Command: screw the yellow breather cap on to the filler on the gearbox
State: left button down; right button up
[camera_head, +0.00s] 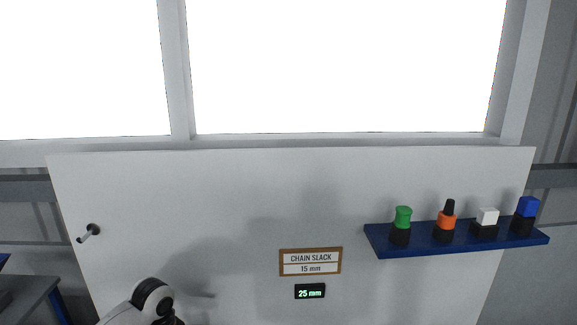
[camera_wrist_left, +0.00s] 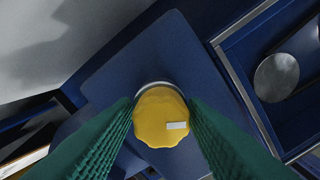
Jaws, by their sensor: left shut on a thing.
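The yellow breather cap (camera_wrist_left: 160,117) is in the left wrist view, with a ribbed edge and a small white mark on its top. My left gripper (camera_wrist_left: 161,118) is shut on it, with one green ridged finger on each side. A grey metal ring (camera_wrist_left: 150,86) shows behind the cap's upper edge; I take it for the filler. Whether the cap is seated on it cannot be told. Below lies the dark blue gearbox housing (camera_wrist_left: 130,60). In the head view only part of my left arm shows at the bottom left; neither gripper appears there.
A blue shelf (camera_head: 458,247) on the white panel holds a green-topped piece (camera_head: 403,217), an orange one (camera_head: 447,220), a white one (camera_head: 487,217) and a blue one (camera_head: 528,207). A sign (camera_head: 310,262) reads chain slack 15 mm; a display (camera_head: 310,291) reads 25 mm. A round grey part (camera_wrist_left: 276,77) lies right of the housing.

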pick_arm(q)
jog(key=shift+m+p, duration=0.3)
jog(key=shift+m, duration=0.7)
jog(key=m, duration=0.5)
jog(key=c, duration=1.3)
grip_release()
jog(key=shift+m, duration=0.7)
jog(key=o, duration=0.5)
jog(key=shift+d, duration=0.1)
jog(key=shift+r, duration=1.15)
